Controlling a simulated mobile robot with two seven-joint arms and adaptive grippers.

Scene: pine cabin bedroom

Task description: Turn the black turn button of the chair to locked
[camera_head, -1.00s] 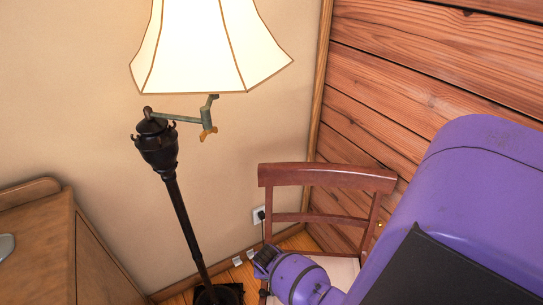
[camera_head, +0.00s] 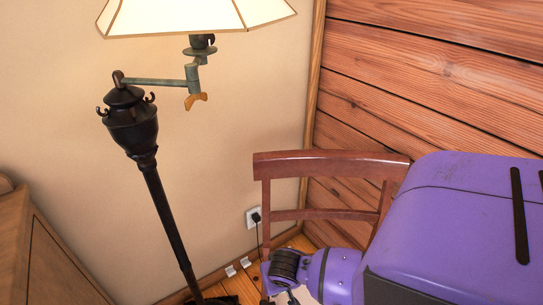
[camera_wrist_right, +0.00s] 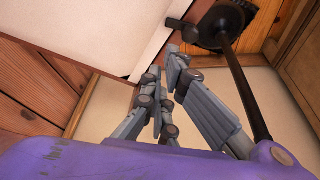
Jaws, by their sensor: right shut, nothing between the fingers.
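The chair (camera_head: 330,166) is reddish-brown wood, upright near the corner, with its backrest showing in the head view. My right arm covers much of its lower part. In the right wrist view the pale chair seat (camera_wrist_right: 130,30) with its brown edge is close to the fingers. A small black piece (camera_wrist_right: 176,23) shows by the seat edge; I cannot tell for sure whether it is the turn button, or its setting. My right gripper (camera_wrist_right: 163,65) is shut and empty, its fingertips near the seat edge. Contact cannot be told. My left gripper is out of view.
A black floor lamp (camera_head: 160,200) with a lit cream shade (camera_head: 180,14) stands left of the chair; its base (camera_wrist_right: 224,24) shows in the wrist view. A wooden cabinet (camera_head: 50,265) is at lower left. A wall socket (camera_head: 254,217) and plank wall (camera_head: 440,80) are behind.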

